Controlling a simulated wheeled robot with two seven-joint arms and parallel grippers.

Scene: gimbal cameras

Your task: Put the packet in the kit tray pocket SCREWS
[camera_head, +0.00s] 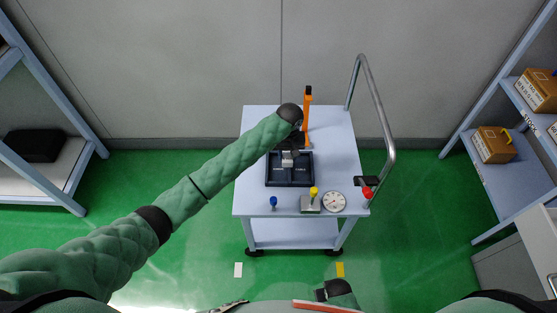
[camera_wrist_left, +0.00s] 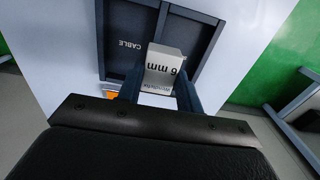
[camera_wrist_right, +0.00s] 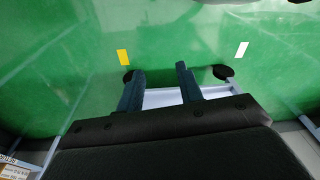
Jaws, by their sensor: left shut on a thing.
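The packet (camera_wrist_left: 166,62), a small pale grey block marked "6 mm", is shut between the fingers of my left gripper (camera_wrist_left: 160,88). In the head view the packet (camera_head: 289,158) shows over the dark kit tray (camera_head: 290,184) on the trolley top. In the left wrist view the tray (camera_wrist_left: 122,60) has a pocket labelled CABLE; the packet overlaps the divider and part of the neighbouring pocket, whose label I cannot read. I cannot tell the packet's height above the tray. My right gripper (camera_wrist_right: 160,88) is open and empty, low in front of the trolley.
On the trolley (camera_head: 335,125) stand an orange upright post (camera_head: 308,115) behind the tray, and a dial (camera_head: 334,201), a yellow-topped block (camera_head: 311,204), a blue peg (camera_head: 273,203) and a red knob (camera_head: 367,193) along the front. A metal handle (camera_head: 375,105) rises at the right.

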